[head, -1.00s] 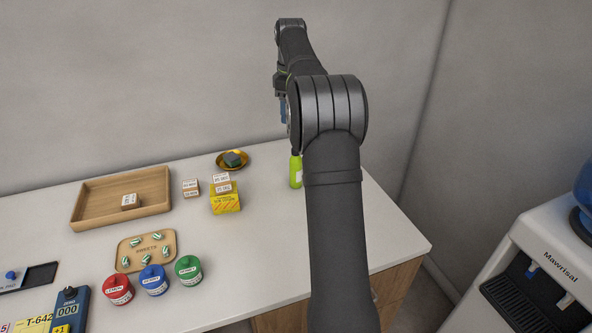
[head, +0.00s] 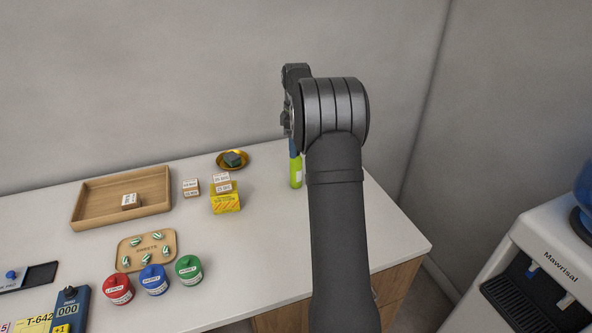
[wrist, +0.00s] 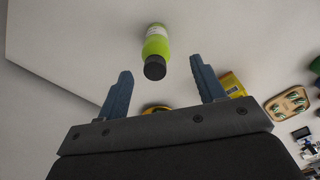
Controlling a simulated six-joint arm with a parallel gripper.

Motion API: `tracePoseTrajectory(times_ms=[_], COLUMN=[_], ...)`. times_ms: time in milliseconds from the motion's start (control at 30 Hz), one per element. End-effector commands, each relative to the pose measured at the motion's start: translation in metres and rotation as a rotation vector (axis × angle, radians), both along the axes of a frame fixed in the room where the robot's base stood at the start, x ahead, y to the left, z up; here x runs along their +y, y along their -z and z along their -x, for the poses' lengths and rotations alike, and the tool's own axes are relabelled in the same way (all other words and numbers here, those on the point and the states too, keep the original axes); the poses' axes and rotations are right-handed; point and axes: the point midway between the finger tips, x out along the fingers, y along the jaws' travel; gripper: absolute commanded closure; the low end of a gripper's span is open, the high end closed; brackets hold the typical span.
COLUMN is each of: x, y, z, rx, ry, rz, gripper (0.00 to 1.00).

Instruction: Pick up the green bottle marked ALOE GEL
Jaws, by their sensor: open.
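The green bottle (head: 296,172) stands on the counter towards its right end, partly hidden by my arm in the head view. In the wrist view the green bottle (wrist: 157,45) shows its dark cap and a pale label, whose text I cannot read. My gripper (wrist: 165,78) is open and empty. The bottle appears between the directions of the two blue fingers, with its cap nearest and just beyond the fingertips. No contact shows. In the head view my gripper is mostly hidden behind my arm, with a blue part just above the bottle.
A yellow box (head: 226,203) and small cartons (head: 191,187) stand left of the bottle. A brass dish (head: 233,160) is behind them. A wooden tray (head: 95,216), a sweets board (head: 147,250) and coloured jars (head: 153,280) lie further left. The counter's right end is bare.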

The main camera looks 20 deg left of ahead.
Motion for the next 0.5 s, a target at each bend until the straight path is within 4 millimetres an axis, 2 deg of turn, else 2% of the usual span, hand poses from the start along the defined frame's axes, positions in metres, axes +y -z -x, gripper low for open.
tracePoseTrajectory(times_ms=[300,500], x=[0.001,0.002], y=[0.042,0.049], z=[-0.006,-0.006], rx=[0.003,0.000], ry=[0.000,0.000], rz=[0.002,0.000], gripper=[0.37,0.37])
